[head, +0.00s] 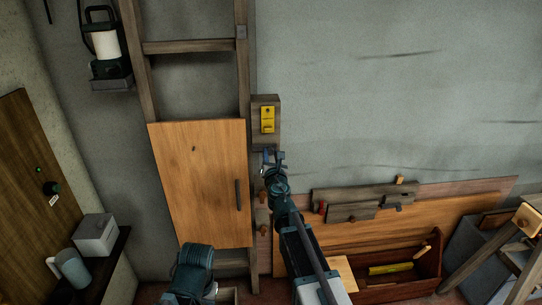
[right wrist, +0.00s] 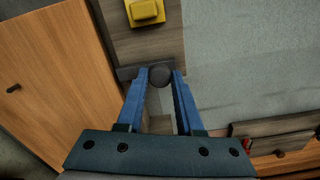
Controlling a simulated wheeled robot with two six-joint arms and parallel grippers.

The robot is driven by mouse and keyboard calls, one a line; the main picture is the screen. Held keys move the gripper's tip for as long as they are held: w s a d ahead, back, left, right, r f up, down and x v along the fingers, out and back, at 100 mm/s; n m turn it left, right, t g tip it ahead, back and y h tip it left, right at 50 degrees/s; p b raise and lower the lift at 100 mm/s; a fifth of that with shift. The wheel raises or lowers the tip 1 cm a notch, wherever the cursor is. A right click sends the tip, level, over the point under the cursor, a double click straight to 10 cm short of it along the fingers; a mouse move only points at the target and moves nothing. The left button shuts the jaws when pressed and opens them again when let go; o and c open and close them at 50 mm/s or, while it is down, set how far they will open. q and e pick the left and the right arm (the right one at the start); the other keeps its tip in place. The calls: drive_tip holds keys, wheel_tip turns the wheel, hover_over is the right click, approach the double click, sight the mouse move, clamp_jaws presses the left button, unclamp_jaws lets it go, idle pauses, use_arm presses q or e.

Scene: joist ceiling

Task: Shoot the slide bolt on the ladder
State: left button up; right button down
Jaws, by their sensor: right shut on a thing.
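The ladder (head: 243,70) stands upright against the wall, with a flat wooden panel (head: 200,190) across its lower part. To its right is a narrow grey-brown board with a yellow piece (head: 267,120) on it; this piece also shows in the right wrist view (right wrist: 146,11). Below it, the dark slide bolt (right wrist: 130,72) lies across the board, with a round dark knob (right wrist: 160,76). My right gripper (head: 270,158) is shut on this knob, one blue finger on each side. Its fingers hide part of the bolt in the head view.
The panel has a dark handle (head: 238,195) close to my right arm. Wooden pegs (head: 262,228) stick out below the bolt. A rack (head: 365,200) and an open wooden toolbox (head: 405,275) are at the lower right. The wall at upper right is clear.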

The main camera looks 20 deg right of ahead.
sight(254, 148)
idle(0.6)
drive_tip(key=a, duration=0.3)
drive_tip(key=w+a, duration=0.1)
drive_tip(key=a, duration=0.1)
drive_tip(key=shift+a, duration=0.2)
drive_tip(key=c, duration=0.5)
unclamp_jaws()
drive_tip(key=shift+c, duration=0.2)
drive_tip(key=shift+s, duration=0.1)
drive_tip(key=s+a, duration=0.2)
drive_tip(key=s, duration=1.1)
drive_tip(key=shift+s+a, duration=0.15)
drive_tip(key=shift+s, duration=0.15)
